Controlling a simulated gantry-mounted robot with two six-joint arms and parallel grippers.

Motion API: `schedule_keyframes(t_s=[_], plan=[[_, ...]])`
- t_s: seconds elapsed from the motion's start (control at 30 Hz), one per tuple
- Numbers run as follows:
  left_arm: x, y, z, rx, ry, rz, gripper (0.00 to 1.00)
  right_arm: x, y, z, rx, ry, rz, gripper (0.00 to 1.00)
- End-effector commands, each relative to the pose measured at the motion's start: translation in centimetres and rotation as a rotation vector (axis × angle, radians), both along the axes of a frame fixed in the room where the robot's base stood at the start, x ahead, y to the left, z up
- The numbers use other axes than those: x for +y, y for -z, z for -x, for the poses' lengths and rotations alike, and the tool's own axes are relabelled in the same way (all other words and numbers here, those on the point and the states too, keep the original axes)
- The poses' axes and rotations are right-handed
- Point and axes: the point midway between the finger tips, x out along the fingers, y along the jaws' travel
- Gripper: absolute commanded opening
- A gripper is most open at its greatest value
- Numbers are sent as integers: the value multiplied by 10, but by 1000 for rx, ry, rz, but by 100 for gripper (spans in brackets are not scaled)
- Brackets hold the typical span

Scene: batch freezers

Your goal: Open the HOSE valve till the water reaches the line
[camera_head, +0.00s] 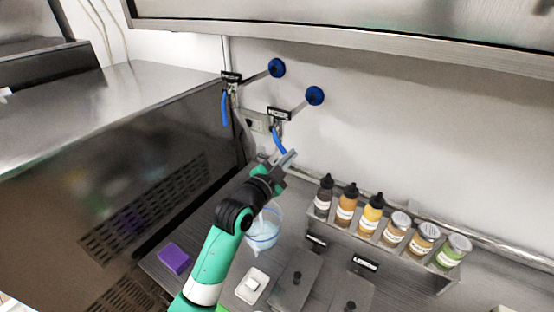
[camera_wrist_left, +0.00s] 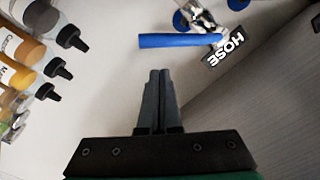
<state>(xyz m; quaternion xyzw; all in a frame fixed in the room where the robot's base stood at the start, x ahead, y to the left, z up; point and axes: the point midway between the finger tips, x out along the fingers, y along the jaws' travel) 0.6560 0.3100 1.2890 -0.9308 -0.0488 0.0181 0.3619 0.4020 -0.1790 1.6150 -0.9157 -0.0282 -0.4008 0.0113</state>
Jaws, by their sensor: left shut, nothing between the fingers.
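The HOSE label (camera_wrist_left: 224,48) is black with white letters and shows upside down in the left wrist view. A metal valve with a blue lever (camera_wrist_left: 180,41) is beside it. In the head view, two blue-levered valves, one at the left (camera_head: 225,108) and one nearer (camera_head: 279,140), have labels too small to read. My left gripper (camera_head: 290,157) is shut and empty, just below the nearer valve; its fingertips (camera_wrist_left: 158,75) are apart from the lever in the wrist view. A clear bluish container (camera_head: 263,236) stands on the counter, partly behind my arm. Its water level and line are unclear.
Several bottles and jars stand in a metal rack (camera_head: 350,240) at the right. A purple sponge (camera_head: 174,258) and a white device (camera_head: 252,286) lie on the counter. A large steel machine (camera_head: 130,160) is at left. Blue round knobs (camera_head: 315,95) sit by the wall.

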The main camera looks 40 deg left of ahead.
Motion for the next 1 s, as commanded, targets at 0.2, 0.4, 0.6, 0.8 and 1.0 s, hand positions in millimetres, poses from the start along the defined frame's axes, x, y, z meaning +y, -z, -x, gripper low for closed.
schedule_keyframes(t_s=[0.2, 0.4, 0.6, 0.8, 1.0], plan=[[-11, -11, 36, -2, 1, 0, 0, 0, -17, 0, 0, 0, 0, 50], [-15, -11, 77, -2, 1, 0, 0, 0, -19, 0, -1, 0, 0, 50], [-18, -11, 99, -2, 1, 0, 0, 0, -19, 0, -1, 0, 0, 50], [-18, -10, 101, 0, 1, 0, 0, 0, -19, 0, -1, 0, 0, 50], [-18, -11, 101, -1, 1, 0, 0, 0, -19, 0, -1, 0, 0, 50]])
